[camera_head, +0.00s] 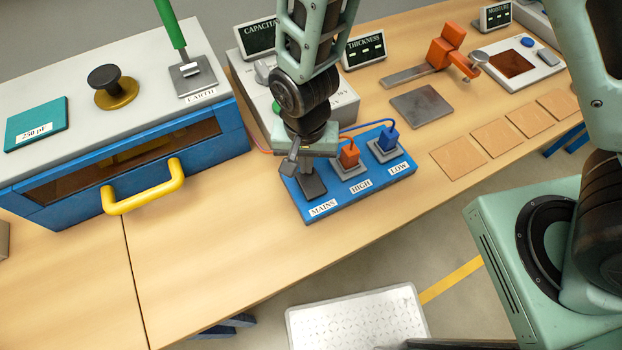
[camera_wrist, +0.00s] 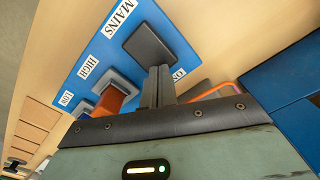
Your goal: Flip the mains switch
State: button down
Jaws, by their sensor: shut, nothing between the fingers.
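The mains switch (camera_head: 312,187) is a dark grey plate on the blue panel (camera_head: 331,207), above the MAINS label. In the wrist view the dark switch (camera_wrist: 149,46) lies between the MAINS label and a partly hidden label that seems to read ON. My gripper (camera_head: 307,172) is shut and empty, pointing down at the far end of the switch. In the wrist view my gripper's fingertips (camera_wrist: 159,72) overlap the switch's edge nearest the ON label. I cannot tell whether they touch it. My gripper hides part of that end, so the switch's tilt is unclear.
The orange HIGH plug (camera_head: 349,155) and blue LOW plug (camera_head: 388,138) stand right of the switch, with cables behind. A blue cabinet with a yellow handle (camera_head: 146,190) is to the left. The table front (camera_head: 240,260) is clear.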

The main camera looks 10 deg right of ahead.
aim_at(311, 185)
jog(key=shift+f+b, duration=0.7)
jog(key=shift+f, duration=0.35)
dwell(0.4)
jog(key=shift+r+p, duration=3.1)
jog(key=shift+r, duration=0.5)
jog(key=s+d+r+n+b, duration=0.8)
jog(key=s+r+n+b, duration=0.1)
jog(key=s+r+n, duration=0.1)
jog(key=shift+s+r+n+y, duration=0.3)
jog(key=shift+s+r, duration=0.35)
jog(key=shift+r, duration=0.1)
